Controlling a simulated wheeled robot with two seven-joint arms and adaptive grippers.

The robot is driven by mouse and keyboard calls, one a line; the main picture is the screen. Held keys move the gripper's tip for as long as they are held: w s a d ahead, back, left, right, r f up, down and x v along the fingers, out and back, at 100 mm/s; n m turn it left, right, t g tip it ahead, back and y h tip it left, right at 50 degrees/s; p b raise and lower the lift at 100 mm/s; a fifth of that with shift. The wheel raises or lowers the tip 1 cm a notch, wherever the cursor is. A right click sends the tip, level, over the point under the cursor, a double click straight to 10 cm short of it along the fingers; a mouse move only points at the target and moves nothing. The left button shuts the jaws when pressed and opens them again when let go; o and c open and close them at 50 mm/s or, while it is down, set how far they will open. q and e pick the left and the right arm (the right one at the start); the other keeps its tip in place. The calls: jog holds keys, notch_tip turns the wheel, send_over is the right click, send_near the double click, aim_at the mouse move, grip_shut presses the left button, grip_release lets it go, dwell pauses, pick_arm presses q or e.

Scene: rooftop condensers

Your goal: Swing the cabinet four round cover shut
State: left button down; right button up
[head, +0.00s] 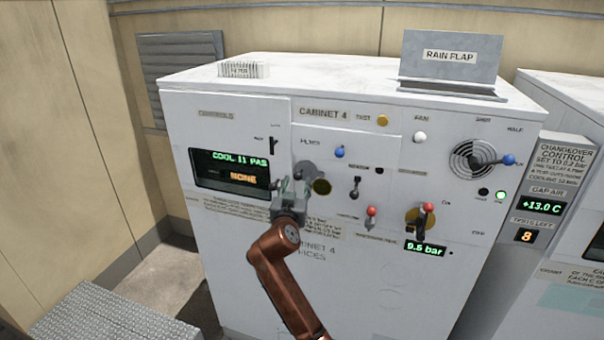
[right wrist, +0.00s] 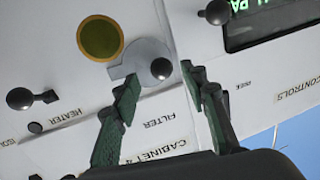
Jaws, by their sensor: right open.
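Cabinet four (head: 322,113) is a white unit with its name on the front. Its round cover (head: 304,169) is a grey disc, swung up and to the left of a round olive port (head: 321,187), which shows uncovered. In the right wrist view the cover (right wrist: 147,54) carries a dark ball knob (right wrist: 161,69) and lies beside the port (right wrist: 100,38). My right gripper (head: 291,183) is at the cover and partly hides it in the head view. Its fingers (right wrist: 163,84) are open, one on each side of the knob, with gaps visible. My left gripper is not in view.
A dark display (head: 232,170) is left of the cover. A blue knob (head: 340,152), a black lever (head: 356,187) and a red-knobbed lever (head: 371,212) are to the right. A rain flap (head: 450,58) stands on top. A grey grating (head: 112,318) lies at lower left.

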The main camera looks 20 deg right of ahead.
aim_at(299, 178)
jog(key=p+x, duration=0.1)
jog(key=x, duration=0.2)
jog(key=shift+w+d+r, duration=0.1)
jog(key=shift+w+d, duration=0.25)
jog(key=shift+w, duration=0.35)
grip_shut()
